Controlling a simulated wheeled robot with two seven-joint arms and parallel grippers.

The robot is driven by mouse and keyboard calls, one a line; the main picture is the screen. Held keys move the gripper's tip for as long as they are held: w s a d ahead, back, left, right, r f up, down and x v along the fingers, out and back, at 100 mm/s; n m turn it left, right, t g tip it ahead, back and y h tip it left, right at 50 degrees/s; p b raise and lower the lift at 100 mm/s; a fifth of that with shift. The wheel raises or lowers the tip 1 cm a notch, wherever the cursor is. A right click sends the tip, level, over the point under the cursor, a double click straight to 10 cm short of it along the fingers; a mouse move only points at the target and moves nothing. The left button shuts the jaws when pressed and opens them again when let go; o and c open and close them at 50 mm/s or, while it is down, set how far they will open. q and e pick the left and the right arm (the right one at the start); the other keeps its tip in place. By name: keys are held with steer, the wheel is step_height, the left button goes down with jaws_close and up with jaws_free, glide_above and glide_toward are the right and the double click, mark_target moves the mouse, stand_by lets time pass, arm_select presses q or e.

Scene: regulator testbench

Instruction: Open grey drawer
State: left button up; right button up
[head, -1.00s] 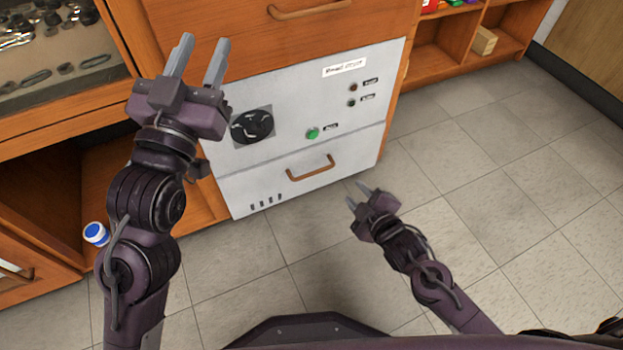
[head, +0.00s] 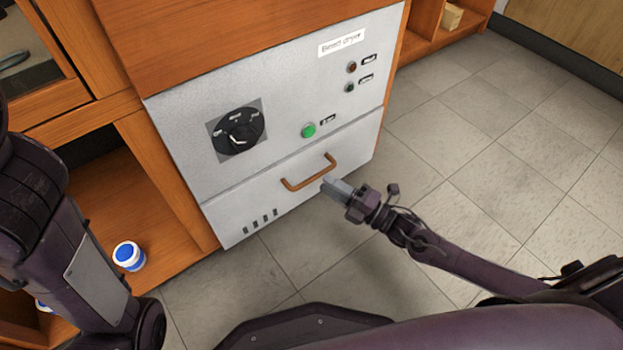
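The grey drawer (head: 275,208) is the lower front of the grey panel unit, with dark vent slots at its lower left. It sits flush with the panel above it. Its brown handle (head: 309,179) is a bar across the front. My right gripper (head: 328,184) is just in front of the handle's right end, its fingertips close to it. The fingers overlap in this view, so I cannot tell whether they are apart or touch the handle. Of my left arm, links show at the left edge; its gripper is out of view.
The grey panel (head: 285,100) above the drawer carries a black dial (head: 238,131), a green button (head: 308,130) and small indicators. A blue-and-white jar (head: 129,256) stands on the wooden shelf at left. The tiled floor (head: 480,170) is clear at right.

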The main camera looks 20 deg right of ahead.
mark_target(315, 176)
steer(key=b+x, duration=0.1)
steer(key=x, duration=0.4)
steer(key=shift+b, duration=0.35)
jaws_close()
